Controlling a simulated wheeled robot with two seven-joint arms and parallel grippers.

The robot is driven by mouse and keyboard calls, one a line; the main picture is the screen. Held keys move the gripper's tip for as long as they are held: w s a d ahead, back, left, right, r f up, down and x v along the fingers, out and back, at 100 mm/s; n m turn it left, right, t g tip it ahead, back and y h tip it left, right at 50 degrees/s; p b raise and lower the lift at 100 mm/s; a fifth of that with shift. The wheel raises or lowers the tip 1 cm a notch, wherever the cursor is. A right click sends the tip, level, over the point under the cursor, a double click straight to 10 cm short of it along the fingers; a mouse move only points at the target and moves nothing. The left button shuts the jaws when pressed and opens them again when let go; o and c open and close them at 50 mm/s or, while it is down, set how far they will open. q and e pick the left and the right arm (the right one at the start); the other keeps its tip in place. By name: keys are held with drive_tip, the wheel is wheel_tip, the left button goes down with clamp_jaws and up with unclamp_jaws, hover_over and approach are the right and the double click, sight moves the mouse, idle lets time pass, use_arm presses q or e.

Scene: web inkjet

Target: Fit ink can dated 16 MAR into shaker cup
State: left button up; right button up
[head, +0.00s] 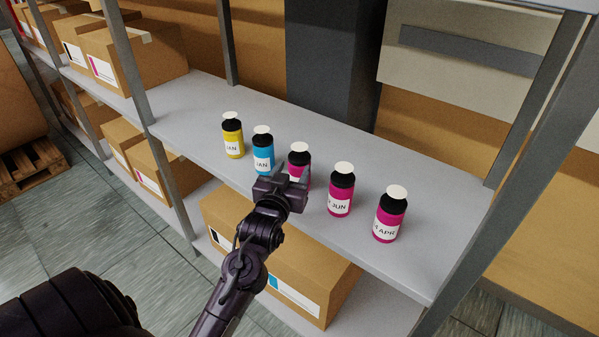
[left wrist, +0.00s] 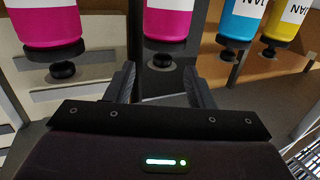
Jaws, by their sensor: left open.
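Several ink cans stand upright in a row on the grey shelf: a yellow can marked JAN (head: 233,138), a cyan can marked JAN (head: 263,152), a middle magenta can (head: 300,159), a magenta can marked JUN (head: 340,193) and a magenta can marked APR (head: 389,216). My left gripper (head: 286,180) is open in front of the middle magenta can and hides most of its label, so I cannot read its date. In the left wrist view, a magenta can (left wrist: 170,22) appears upside down, roughly centred beyond the open fingers (left wrist: 160,82). No shaker cup is visible.
The shelf board (head: 400,165) is clear behind the cans and at its right end. Metal posts (head: 154,122) bound the shelf. A dark column (head: 335,65) stands behind. A cardboard box (head: 275,262) sits on the lower shelf, with more boxes (head: 130,65) at left.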

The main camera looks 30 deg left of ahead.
sight(298, 155)
use_arm(q)
drive_tip(key=p+x, duration=0.2)
drive_tip(key=x, duration=0.5)
drive_tip(key=shift+a+r, duration=0.2)
drive_tip(key=shift+w+a+f, duration=0.15)
drive_tip(key=shift+w+a, duration=0.05)
drive_tip(key=shift+w, duration=0.3)
drive_tip(key=shift+s, duration=0.1)
clamp_jaws()
